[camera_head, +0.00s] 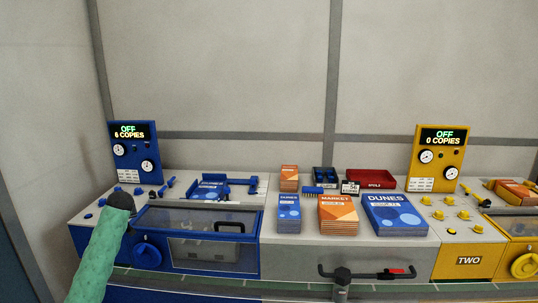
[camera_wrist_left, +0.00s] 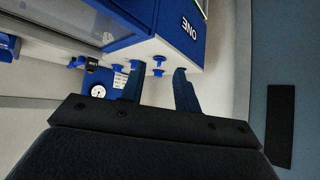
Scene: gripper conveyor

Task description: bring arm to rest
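My left arm (camera_head: 98,258), in a green sleeve, comes in from the lower left in the head view and ends in a dark part over the left end of the blue machine. Its fingers cannot be made out there. In the left wrist view my left gripper (camera_wrist_left: 158,88) shows two dark blue fingers spread apart with nothing between them. They point at the blue machine's corner marked ONE (camera_wrist_left: 190,28), near blue knobs (camera_wrist_left: 158,66). Whether they touch it I cannot tell. My right gripper is not in view.
The blue machine's display (camera_head: 129,131) reads OFF, 6 COPIES; the yellow one's (camera_head: 443,136) reads OFF, 0 COPIES. Booklet stacks (camera_head: 338,214), a red tray (camera_head: 371,180) and a dark blue tray (camera_head: 324,177) stand between them.

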